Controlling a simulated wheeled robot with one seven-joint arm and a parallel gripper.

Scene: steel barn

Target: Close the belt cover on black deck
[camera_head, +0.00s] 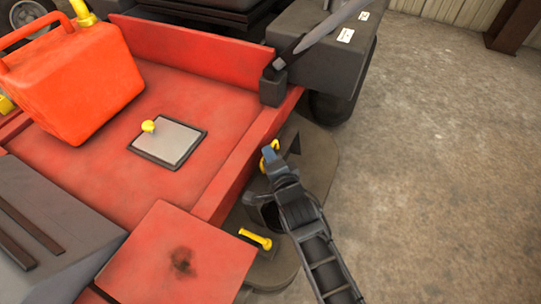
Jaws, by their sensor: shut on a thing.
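The black deck (322,168) lies low beside the red body, on its right side. My gripper (270,157) reaches in from the lower right and is shut on a yellow handle (275,145) at the deck's inner edge. The belt cover's panel is not clearly seen; my gripper and arm hide much of that area, so I cannot tell how far open it stands. A second yellow handle (255,238) lies on the deck nearer to me, left of my arm and apart from it.
The red body (215,95) rises beside the deck. It carries a red fuel can (82,85) and a grey hatch (170,142) with a yellow knob. A dark grey box-shaped part (318,50) and a wheel stand beyond. Concrete floor (450,170) is clear on the right.

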